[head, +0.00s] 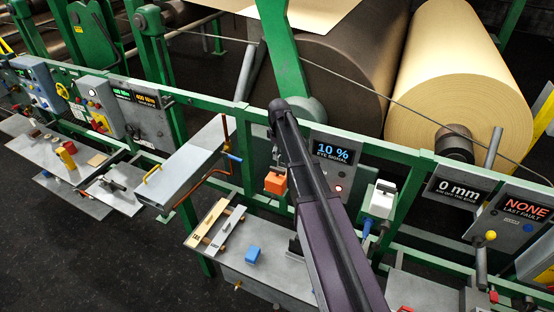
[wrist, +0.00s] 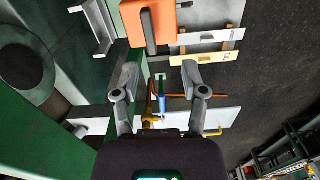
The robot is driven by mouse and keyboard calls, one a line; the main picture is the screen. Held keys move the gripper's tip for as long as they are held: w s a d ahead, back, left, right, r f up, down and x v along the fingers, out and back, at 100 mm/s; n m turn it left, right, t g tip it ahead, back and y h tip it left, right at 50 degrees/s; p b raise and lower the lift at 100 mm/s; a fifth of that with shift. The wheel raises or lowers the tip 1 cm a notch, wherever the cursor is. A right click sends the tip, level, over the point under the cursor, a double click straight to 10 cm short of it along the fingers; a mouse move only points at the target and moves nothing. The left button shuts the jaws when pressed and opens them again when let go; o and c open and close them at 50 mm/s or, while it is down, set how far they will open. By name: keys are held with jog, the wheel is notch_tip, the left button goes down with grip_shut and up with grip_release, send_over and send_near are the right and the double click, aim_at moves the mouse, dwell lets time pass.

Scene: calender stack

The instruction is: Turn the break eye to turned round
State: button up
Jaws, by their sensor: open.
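The break eye appears to be the orange block (head: 276,182) on the green frame, left of the display reading 10 % eye signal (head: 332,150). In the wrist view the orange block (wrist: 172,22) is at the top, with a dark grey bar across its face. My gripper (wrist: 159,78) is open and empty, its two grey fingers apart. The block lies just beyond the fingertips, with no contact visible. In the head view my dark arm passes right of the block, and the fingers cannot be made out clearly.
A white device (head: 382,199) hangs to the right. Copper pipe (head: 212,172) and a blue valve handle (head: 232,156) are left. Large rolls (head: 440,80) stand behind the green rail.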

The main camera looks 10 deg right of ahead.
aim_at(277, 168)
jog(key=shift+w+r+n+p, duration=0.2)
jog(key=shift+w+r+p, duration=0.35)
jog(key=shift+r, duration=0.2)
jog(key=shift+w+r+n+p, duration=0.2)
jog(key=shift+w+r+p, duration=0.2)
jog(key=shift+w+r, duration=0.3)
jog(key=shift+s+f, duration=0.1)
jog(key=shift+f, duration=0.05)
notch_tip(277, 168, down, 13)
jog(key=b, duration=1.4)
jog(key=shift+f, duration=0.2)
jog(key=shift+c, duration=0.2)
grip_shut()
